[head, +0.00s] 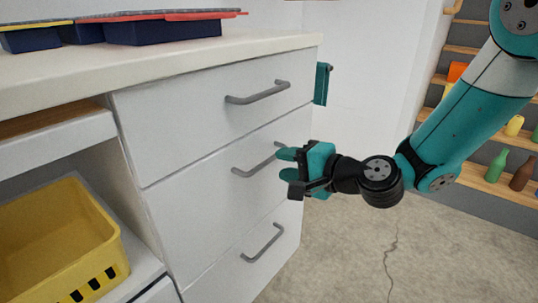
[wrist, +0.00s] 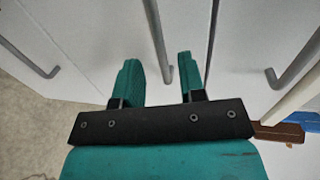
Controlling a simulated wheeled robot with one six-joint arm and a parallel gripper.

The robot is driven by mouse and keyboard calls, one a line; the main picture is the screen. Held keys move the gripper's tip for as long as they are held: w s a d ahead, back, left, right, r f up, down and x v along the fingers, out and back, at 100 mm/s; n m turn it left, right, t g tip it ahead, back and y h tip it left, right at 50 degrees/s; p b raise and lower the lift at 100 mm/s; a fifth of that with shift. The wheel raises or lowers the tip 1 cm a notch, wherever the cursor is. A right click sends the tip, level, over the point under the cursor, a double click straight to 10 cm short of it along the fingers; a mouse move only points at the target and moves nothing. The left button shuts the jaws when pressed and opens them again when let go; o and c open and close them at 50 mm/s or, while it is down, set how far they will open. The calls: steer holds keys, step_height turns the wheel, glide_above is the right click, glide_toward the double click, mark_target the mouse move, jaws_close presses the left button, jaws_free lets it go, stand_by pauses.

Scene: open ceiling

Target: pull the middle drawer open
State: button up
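The middle drawer (head: 212,201) is a white front in a white cabinet, between an upper and a lower drawer, and looks flush with them. Its grey bar handle (head: 250,170) is partly hidden behind my gripper (head: 286,164) in the head view. My gripper is at the handle's right end. In the wrist view my gripper (wrist: 159,65) has its two teal fingers apart, and the handle (wrist: 158,45) shows between them with a gap on each side. I cannot tell exactly how deep the handle lies between the fingers.
The top drawer handle (head: 257,93) and bottom drawer handle (head: 262,243) lie above and below. A yellow crate (head: 60,240) sits in an open shelf at left. Dark blue trays (head: 162,30) stand on the countertop. Shelves with bottles (head: 496,165) stand at right; the floor between is clear.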

mark_target(271, 160)
steer(key=x, duration=0.5)
steer(key=shift+w+a, duration=0.1)
jaws_close()
